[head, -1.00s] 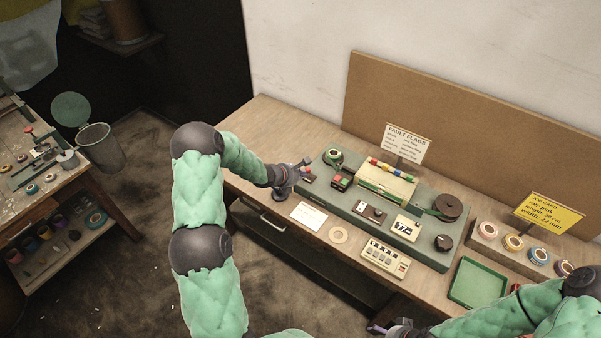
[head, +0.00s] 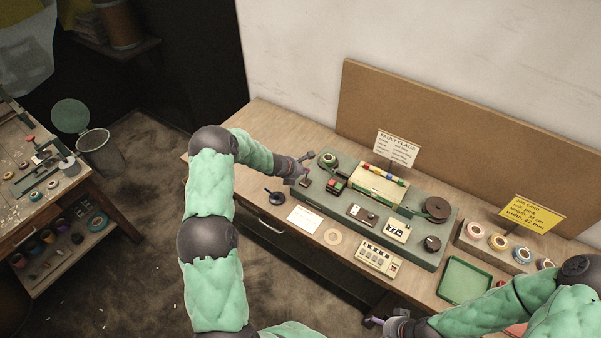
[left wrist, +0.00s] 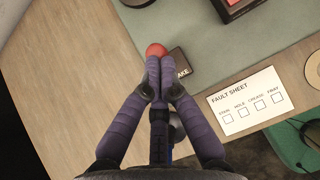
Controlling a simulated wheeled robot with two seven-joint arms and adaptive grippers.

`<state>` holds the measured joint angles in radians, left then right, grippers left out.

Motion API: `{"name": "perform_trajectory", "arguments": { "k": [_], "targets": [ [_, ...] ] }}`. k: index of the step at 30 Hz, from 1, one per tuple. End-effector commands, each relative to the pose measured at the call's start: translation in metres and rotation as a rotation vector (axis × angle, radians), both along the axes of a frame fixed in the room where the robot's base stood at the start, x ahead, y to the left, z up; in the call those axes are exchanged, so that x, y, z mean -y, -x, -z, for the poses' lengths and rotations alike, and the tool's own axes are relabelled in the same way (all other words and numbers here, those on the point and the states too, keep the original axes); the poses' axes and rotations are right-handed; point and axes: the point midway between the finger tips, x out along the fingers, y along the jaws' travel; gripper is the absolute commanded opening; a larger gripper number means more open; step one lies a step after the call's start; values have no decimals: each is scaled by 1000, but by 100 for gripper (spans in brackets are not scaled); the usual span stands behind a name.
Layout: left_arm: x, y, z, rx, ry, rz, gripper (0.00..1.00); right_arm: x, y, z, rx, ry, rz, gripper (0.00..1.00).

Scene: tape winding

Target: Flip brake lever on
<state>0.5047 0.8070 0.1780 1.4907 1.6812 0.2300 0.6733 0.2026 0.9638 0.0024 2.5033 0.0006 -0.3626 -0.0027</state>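The brake lever shows in the left wrist view as a round red knob (left wrist: 156,50). A dark label (left wrist: 181,66), its word partly covered and ending in "AKE", lies to its right. My left gripper (left wrist: 160,66) has its purple fingers together, with the tips right at the knob's near side. I cannot tell whether they touch it, and the lever's shaft is hidden. In the head view my left gripper (head: 303,170) is at the left end of the green winding machine (head: 408,246). My right gripper (head: 374,321) is at the bottom edge, too small to read.
The fault sheet (left wrist: 250,102) lies just right of the left gripper. A dark round object (head: 275,196) stands on the bench near it. A green tray (head: 465,280) and several tape rolls (head: 498,242) are at the right. The bench's left end (head: 258,125) is clear.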

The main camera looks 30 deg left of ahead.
Motion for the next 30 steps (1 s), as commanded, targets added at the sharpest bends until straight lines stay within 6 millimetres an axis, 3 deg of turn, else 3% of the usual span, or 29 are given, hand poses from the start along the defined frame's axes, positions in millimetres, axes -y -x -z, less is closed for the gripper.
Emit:
{"name": "perform_trajectory", "arguments": {
  "k": [30],
  "targets": [
    [1, -2, -16, -1, 0, 1, 0, 0, 0, -13, 0, 0, 0, 80]
  ]
}}
